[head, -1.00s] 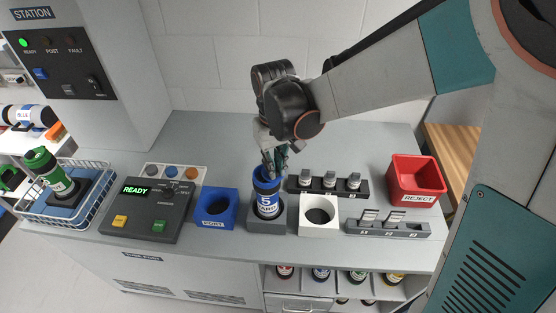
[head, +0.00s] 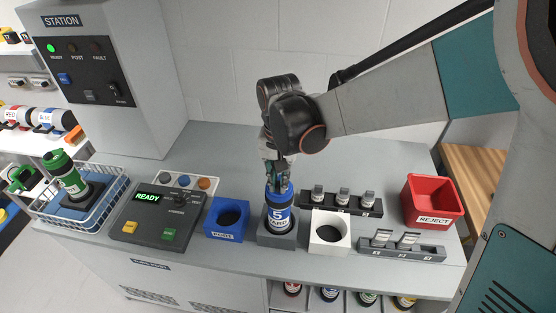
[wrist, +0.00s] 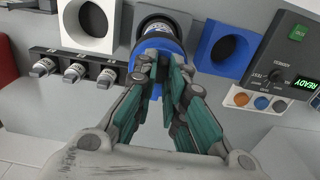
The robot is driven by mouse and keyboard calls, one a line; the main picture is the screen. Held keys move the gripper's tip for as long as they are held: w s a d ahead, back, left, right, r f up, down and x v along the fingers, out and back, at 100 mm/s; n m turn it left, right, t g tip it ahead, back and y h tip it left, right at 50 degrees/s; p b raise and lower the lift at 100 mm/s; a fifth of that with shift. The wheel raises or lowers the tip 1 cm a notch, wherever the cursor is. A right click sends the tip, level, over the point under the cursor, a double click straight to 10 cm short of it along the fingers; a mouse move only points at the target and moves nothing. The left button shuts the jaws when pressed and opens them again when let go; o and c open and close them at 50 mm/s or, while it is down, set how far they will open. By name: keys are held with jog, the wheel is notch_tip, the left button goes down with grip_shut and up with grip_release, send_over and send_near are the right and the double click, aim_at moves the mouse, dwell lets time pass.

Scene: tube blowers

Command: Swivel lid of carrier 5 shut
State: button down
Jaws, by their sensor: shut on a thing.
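Carrier 5 (head: 278,214) is a blue-and-white tube with a "5" label. It stands upright in a dark grey holder (head: 276,240) on the bench. My gripper (head: 279,184) reaches down from above, with its fingers at the carrier's blue lid (head: 279,193). In the wrist view, the fingertips (wrist: 164,62) are shut on the near edge of the blue lid (wrist: 153,44). The fingers hide part of the lid, so I cannot tell how far it is swivelled.
A blue port block (head: 212,233) stands left of the holder, and a white block (head: 345,243) with a round hole stands right. Behind and right are small racks (head: 372,212) and a red reject bin (head: 410,212). The control panel (head: 125,222) and a wire basket (head: 50,222) are at left.

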dwell(0.3)
jog(key=c, duration=1.6)
grip_release()
jog(key=shift+c, duration=0.2)
